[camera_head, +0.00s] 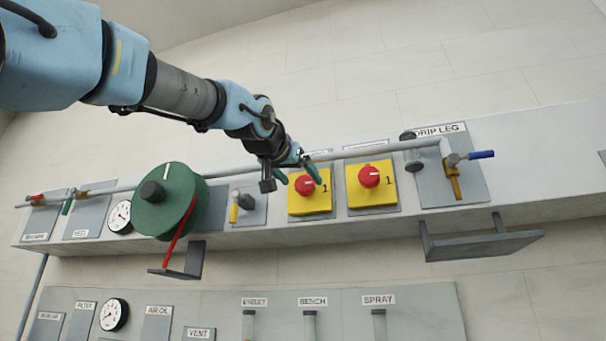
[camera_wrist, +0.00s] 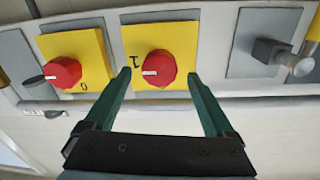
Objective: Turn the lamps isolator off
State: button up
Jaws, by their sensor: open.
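Two isolators with round red knobs on yellow plates sit side by side on the wall ledge: a left one (camera_head: 304,184) and a right one (camera_head: 369,176). Their name labels are unreadable or partly hidden, so I cannot tell which is the lamps one. My gripper (camera_head: 298,175) is open at the left one. In the wrist view, turned about, that red knob (camera_wrist: 158,68) lies between the open green fingers (camera_wrist: 158,76), apart from both. Its white mark points towards the 1. The other knob (camera_wrist: 61,73) is left there, its mark facing away from a 0.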

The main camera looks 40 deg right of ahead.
aim_at(303, 183)
jog(key=shift+p+x, duration=0.65)
jog(key=shift+x, duration=0.95)
jog(key=c, duration=1.4)
